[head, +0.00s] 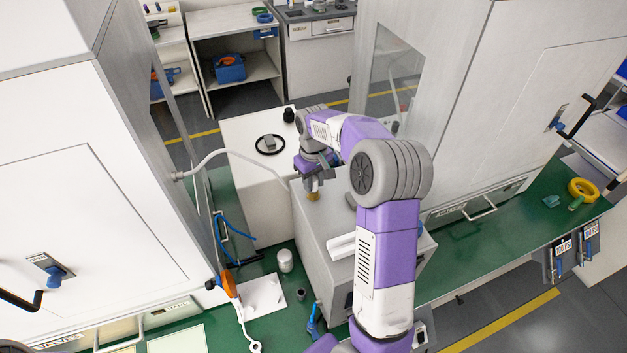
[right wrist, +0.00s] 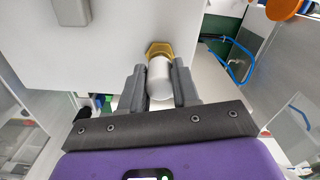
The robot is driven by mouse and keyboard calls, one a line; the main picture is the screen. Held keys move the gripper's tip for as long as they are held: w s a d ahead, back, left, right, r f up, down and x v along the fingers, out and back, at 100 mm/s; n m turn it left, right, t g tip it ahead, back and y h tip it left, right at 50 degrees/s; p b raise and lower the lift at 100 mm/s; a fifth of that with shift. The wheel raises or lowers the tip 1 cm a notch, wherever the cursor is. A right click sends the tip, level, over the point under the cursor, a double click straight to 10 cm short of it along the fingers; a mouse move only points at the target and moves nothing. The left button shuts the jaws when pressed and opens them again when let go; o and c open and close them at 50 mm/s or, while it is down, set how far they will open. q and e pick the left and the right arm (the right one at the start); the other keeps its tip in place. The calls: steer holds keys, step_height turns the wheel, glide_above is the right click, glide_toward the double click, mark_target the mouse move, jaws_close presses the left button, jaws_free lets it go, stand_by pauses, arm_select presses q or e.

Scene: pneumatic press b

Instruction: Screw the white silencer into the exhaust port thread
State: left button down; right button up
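My right gripper (head: 314,186) points down over the grey box-shaped machine (head: 312,222) in the head view. In the right wrist view its two fingers (right wrist: 160,88) stand on either side of the white cylindrical silencer (right wrist: 160,78) and appear to touch it. A brass hexagonal part (right wrist: 159,50) is at the silencer's far end, against a pale flat surface. The brass part (head: 313,196) also shows just below the fingertips in the head view. The thread is hidden, so I cannot tell how far it is engaged. My left gripper is not in view.
A white-lidded jar (head: 285,260) and a small dark cup (head: 300,294) stand on the green bench left of the machine. An orange-handled tool (head: 229,284) lies near a white sheet (head: 264,296). A grey hose (head: 225,153) runs near the arm. Large white cabinets flank both sides.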

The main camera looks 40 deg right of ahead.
steer(key=m, duration=1.2)
steer(key=o, duration=0.6)
